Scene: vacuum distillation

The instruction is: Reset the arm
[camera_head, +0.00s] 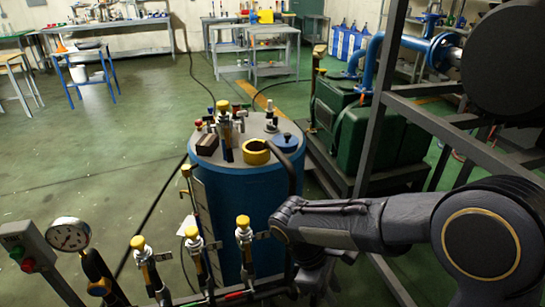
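My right arm (400,222) comes in from the right, dark grey with gold rings, and reaches left across the front of the blue tank. Its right gripper (312,280) hangs below the wrist, dark against the tank and pipework. The fingertips are too dark and small to tell whether they are apart. I see nothing clearly held in it. My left arm and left gripper are not in view.
The blue tank (240,200) carries valves and a yellow ring (256,152) on top. Several yellow-capped valves (194,240) stand in front, with a pressure gauge (69,235) at left. A metal frame (371,130) and green pump (375,135) stand right. The green floor (90,160) at left is open.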

